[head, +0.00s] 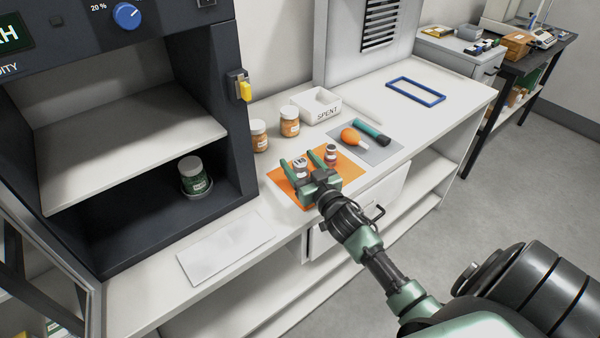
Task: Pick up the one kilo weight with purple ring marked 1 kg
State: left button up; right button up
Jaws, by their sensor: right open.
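Two small metal weights stand on an orange mat (348,174) on the white bench. One weight (299,166) shows between the fingers of my right gripper (298,158). The other weight (331,153) stands just right of the gripper's right finger. Both carry small dark markings, too small to read, and I cannot make out which has a purple ring. My right gripper is open, with its green fingers pointing away over the mat. I cannot tell whether a finger touches a weight. My left gripper is out of view.
An orange blower (350,135) and a dark green cylinder (372,132) lie on a grey mat behind. Orange-brown jars (289,121) and a white SPENT bin (322,104) stand at the back. A dark cabinet (222,120) bounds the left. A white sheet (226,248) lies in front.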

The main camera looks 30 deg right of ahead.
grip_shut()
jog(key=shift+w+r, duration=0.1)
jog(key=shift+r, duration=0.1)
